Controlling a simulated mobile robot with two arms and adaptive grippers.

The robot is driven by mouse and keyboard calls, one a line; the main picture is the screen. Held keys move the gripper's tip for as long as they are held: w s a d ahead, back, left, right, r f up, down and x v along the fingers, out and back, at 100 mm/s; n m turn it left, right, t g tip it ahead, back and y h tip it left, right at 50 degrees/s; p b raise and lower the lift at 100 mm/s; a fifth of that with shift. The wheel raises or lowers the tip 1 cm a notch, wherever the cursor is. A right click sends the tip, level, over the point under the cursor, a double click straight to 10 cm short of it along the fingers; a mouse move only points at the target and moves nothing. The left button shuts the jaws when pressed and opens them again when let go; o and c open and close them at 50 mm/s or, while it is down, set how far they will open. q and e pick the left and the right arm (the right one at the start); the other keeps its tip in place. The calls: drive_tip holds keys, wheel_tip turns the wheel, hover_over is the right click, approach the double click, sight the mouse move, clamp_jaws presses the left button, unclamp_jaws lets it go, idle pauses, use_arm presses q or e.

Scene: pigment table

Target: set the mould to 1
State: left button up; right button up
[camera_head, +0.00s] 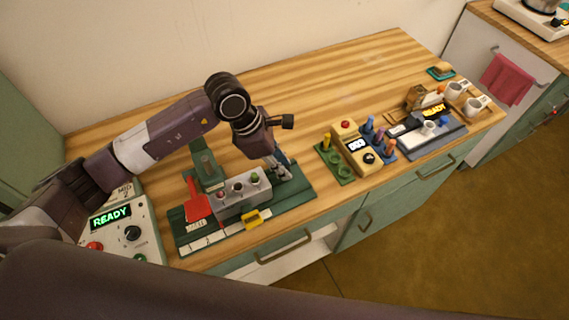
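A grey block (240,200) with several coloured knobs on top stands on a dark green base (301,190). I take it for the mould but cannot be sure. A white strip (205,241) with small markings runs along the base's front edge; I cannot read its numbers surely. A yellow slider (257,219) sits at the strip. A red paddle-shaped part (197,203) is at the block's left. My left gripper (280,170) points down at the block's right end, over small grey parts. Its fingers are too small to judge. My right gripper is not in view.
A control box (145,240) reading READY stands at the left. To the right are a beige device (352,148) with a display, green holders (335,165), coloured pegs (380,135), a grey scale-like unit (430,132) and white cups (473,106). The back of the wooden table (330,75) is clear.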

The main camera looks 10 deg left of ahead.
use_arm(q)
drive_tip(key=o, duration=0.3)
drive_tip(key=shift+o, duration=0.2)
drive_tip(key=v, duration=1.2)
drive_tip(key=shift+a, duration=0.15)
